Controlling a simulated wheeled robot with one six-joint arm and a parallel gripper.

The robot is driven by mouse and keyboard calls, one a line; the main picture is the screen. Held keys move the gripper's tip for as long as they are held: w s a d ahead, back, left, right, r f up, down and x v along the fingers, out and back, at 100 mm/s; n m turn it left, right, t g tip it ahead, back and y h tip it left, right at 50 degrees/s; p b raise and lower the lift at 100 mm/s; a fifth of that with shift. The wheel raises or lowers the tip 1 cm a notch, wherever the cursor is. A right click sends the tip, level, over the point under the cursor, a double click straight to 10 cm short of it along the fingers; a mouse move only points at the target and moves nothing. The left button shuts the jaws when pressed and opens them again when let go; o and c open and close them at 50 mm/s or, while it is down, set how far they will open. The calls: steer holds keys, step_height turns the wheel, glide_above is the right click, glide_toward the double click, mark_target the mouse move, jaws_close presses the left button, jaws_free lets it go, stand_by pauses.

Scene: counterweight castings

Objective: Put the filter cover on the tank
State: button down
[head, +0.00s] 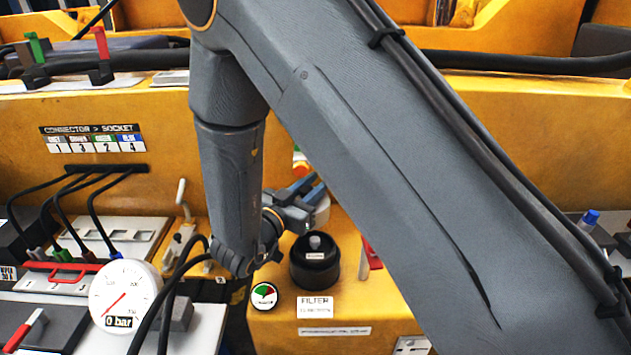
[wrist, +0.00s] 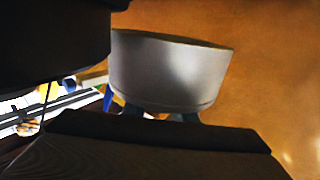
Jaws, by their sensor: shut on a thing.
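The filter cover (wrist: 168,72) is a light grey metal cup. In the wrist view it sits in the blue-tipped fingers of my gripper (wrist: 155,112). In the head view, my gripper (head: 308,194) is shut on the cover (head: 322,212), which is mostly hidden behind the gripper and my arm. The tank's black round filter housing (head: 315,268) stands upright on the yellow body above the FILTER label, with a pale knob in its middle. The held cover is behind and slightly above the housing, apart from it in the picture. The gap's depth is unclear.
A pressure gauge (head: 125,296) and black cables stand at left. A dark shape (wrist: 50,45), unclear, fills the wrist view's upper left.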

mark_target(303, 195)
steer(key=shift+f+b, duration=0.3)
steer(key=shift+f, duration=0.35)
steer(key=c, duration=1.5)
jaws_free()
steer(key=shift+o, duration=0.2)
steer(key=shift+r, duration=0.1)
steer(key=shift+r, duration=0.3)
steer(key=shift+s+a+r+p, duration=0.1)
steer(key=shift+s+r+p, duration=0.1)
steer(key=shift+r+p, duration=0.2)
steer(key=p+v, duration=0.2)
steer(key=v, duration=0.4)
steer(key=shift+s+a+f, duration=0.1)
steer(key=shift+s+a, duration=0.05)
steer(key=shift+a, duration=0.05)
steer(key=shift+s+a, duration=0.15)
steer(key=shift+s, duration=0.15)
